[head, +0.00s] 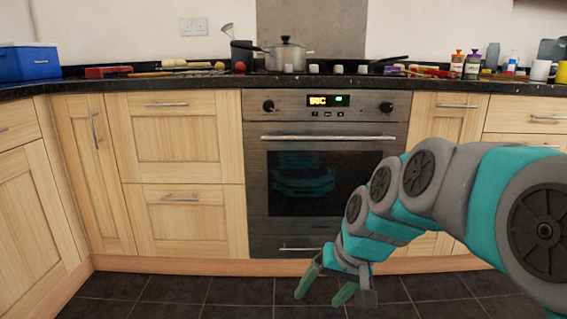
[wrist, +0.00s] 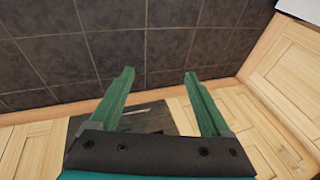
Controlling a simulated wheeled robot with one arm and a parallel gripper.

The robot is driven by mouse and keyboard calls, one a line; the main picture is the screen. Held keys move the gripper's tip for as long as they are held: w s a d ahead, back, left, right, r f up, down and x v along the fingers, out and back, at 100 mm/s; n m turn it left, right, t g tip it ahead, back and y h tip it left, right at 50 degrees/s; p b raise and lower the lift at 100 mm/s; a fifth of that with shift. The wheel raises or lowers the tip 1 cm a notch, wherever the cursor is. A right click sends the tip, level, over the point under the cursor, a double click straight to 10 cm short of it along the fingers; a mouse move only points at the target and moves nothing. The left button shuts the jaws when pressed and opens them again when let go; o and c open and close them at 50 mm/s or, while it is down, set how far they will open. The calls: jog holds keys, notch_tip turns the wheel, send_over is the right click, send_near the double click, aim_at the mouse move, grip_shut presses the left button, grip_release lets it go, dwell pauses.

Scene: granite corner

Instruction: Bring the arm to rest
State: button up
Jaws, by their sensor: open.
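My arm (head: 420,190) reaches in from the right side of the head view and bends down toward the floor. My gripper (head: 325,291) hangs at its end, low in front of the oven and over the dark floor tiles. Its two green fingers are spread apart with nothing between them. In the wrist view my gripper (wrist: 158,75) also shows open and empty, with floor tiles beyond the fingertips. The gripper appears apart from the oven and the cabinets.
The built-in oven (head: 325,170) stands between wooden cabinets (head: 175,150). The black counter (head: 215,83) above holds a pot (head: 286,55), a blue box (head: 28,63), bottles and several small items. The tiled floor (head: 180,295) is clear.

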jog(key=s+d+f+g+h, duration=0.1)
jog(key=s+d+f+g, duration=0.15)
jog(key=s, duration=0.55)
jog(key=s+d+f+g+h, duration=0.1)
jog(key=s+d+f, duration=0.25)
jog(key=s, duration=0.45)
jog(key=s+d+f+g+h, duration=0.1)
jog(key=s+d+f+h, duration=0.15)
jog(key=s, duration=0.55)
notch_tip(320, 180, up, 12)
jog(key=p, duration=1.2)
notch_tip(320, 180, down, 16)
jog(key=b, duration=1.5)
jog(key=shift+w+a+y, duration=0.15)
jog(key=shift+a+y, duration=0.15)
jog(key=shift+y, duration=0.15)
